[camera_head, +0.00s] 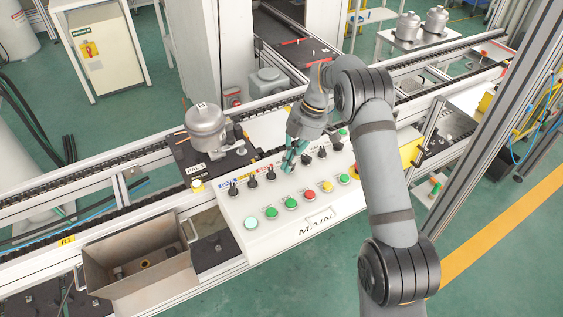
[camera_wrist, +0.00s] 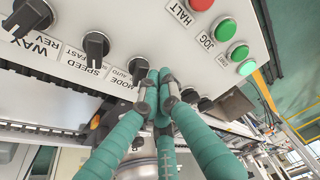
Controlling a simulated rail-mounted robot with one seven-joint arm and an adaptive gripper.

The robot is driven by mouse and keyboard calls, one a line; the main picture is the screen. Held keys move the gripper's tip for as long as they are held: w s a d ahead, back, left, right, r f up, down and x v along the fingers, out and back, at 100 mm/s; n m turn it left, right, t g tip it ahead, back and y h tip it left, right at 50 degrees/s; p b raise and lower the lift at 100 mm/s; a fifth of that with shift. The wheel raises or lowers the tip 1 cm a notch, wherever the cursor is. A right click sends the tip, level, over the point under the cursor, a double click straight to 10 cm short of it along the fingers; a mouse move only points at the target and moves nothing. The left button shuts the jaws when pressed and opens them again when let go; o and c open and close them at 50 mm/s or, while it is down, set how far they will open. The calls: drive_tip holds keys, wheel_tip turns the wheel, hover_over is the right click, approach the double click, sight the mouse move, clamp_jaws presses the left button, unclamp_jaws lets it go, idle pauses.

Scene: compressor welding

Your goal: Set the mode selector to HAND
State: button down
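The mode selector (camera_wrist: 139,69) is a small black knob on the white sloped panel (camera_wrist: 150,28), beside the "MODE" and "AUTO" lettering in the wrist view. Its pointer direction is too small to tell, and no HAND lettering can be read. In the head view my gripper (camera_head: 289,164) is low over the knob row.
More black knobs sit on both sides, including the speed knob (camera_wrist: 95,46). A red HALT button (camera_wrist: 200,4) and green JOG button (camera_wrist: 224,31) are on the panel. A grey compressor (camera_head: 206,127) stands behind the panel, and a metal bin (camera_head: 137,264) is at left.

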drive_tip(key=shift+w+d, duration=0.1)
drive_tip(key=shift+d, duration=0.45)
drive_tip(key=shift+s+d+f+b, duration=0.1)
drive_tip(key=shift+s+d+b, duration=0.2)
drive_tip(key=shift+s+b, duration=0.25)
drive_tip(key=shift+d+r, duration=0.15)
drive_tip(key=shift+r, duration=0.1)
drive_tip(key=w+a+p+v, duration=0.1)
drive_tip(key=p+v, duration=0.8)
drive_tip(key=shift+w+a+r+p, duration=0.2)
drive_tip(key=shift+r+p, duration=0.15)
drive_tip(key=shift+p, duration=0.05)
drive_tip(key=shift+a, duration=0.1)
